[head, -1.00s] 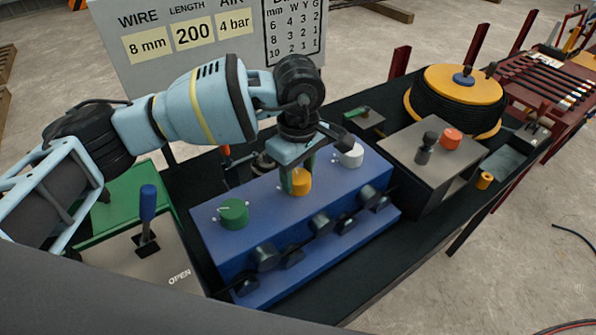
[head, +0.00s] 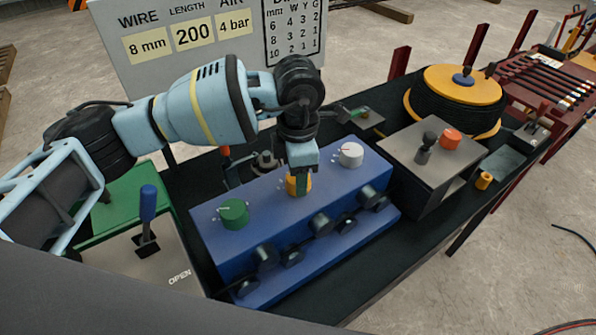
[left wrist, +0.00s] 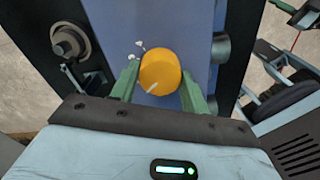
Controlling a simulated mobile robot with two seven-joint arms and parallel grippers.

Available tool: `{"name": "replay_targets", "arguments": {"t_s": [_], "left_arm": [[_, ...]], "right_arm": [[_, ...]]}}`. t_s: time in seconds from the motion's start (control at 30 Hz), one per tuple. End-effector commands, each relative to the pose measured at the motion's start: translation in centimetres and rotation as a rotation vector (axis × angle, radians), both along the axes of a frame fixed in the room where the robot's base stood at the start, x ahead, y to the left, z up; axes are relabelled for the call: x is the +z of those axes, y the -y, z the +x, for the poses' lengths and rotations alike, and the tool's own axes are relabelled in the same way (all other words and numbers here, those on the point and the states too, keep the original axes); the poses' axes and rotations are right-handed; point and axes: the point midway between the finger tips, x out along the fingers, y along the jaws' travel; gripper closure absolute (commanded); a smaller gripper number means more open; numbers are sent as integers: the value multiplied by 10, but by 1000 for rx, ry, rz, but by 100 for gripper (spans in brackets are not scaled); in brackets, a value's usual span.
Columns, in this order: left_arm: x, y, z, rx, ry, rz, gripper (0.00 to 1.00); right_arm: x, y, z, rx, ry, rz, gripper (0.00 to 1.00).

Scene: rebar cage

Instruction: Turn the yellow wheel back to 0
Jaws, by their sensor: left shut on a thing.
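The yellow wheel (head: 290,186) is the middle of three knobs on top of the blue box (head: 225,250). My left gripper (head: 302,184) points down over it, with its green fingers on either side of the wheel, shut on it. The gripper hides part of the wheel in the head view. In the left wrist view the wheel (left wrist: 160,68) sits between the two fingers (left wrist: 160,88). Its white pointer line is at the wheel's lower left edge. Small white marks on the panel are at its upper left. My right gripper is not in view.
A green knob (head: 233,213) is left of the wheel and a white knob (head: 350,155) is right of it. Several black fittings line the box's front. A blue lever (head: 148,205) stands at left. A grey box (head: 440,165) with an orange button stands at right.

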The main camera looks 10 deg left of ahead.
Motion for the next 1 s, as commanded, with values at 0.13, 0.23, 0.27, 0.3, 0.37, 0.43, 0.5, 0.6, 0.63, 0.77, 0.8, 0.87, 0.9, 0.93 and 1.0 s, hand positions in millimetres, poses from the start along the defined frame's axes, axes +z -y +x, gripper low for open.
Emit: {"name": "replay_targets", "arguments": {"t_s": [0.13,0.23,0.27,0.3,0.37,0.43,0.5,0.6,0.63,0.77,0.8,0.87,0.9,0.93,1.0], "left_arm": [[1,0,0,125,1,0,77],[1,0,0,199,1,0,77],[1,0,0,219,1,0,77],[1,0,0,244,1,0,77],[1,0,0,278,1,0,77],[1,0,0,313,1,0,77],[1,0,0,341,1,0,77],[1,0,0,372,1,0,77],[1,0,0,379,1,0,77],[1,0,0,398,1,0,77],[1,0,0,402,1,0,77],[1,0,0,405,1,0,77],[1,0,0,406,1,0,77],[1,0,0,407,1,0,77],[1,0,0,407,1,0,77]], "right_arm": [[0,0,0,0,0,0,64],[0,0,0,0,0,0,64],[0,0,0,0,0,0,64],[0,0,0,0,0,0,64],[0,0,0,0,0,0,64],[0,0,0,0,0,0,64],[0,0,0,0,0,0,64],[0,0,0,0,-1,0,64],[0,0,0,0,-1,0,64],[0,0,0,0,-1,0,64],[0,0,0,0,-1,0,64],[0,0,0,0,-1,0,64],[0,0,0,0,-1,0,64],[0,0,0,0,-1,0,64],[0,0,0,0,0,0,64]]}}
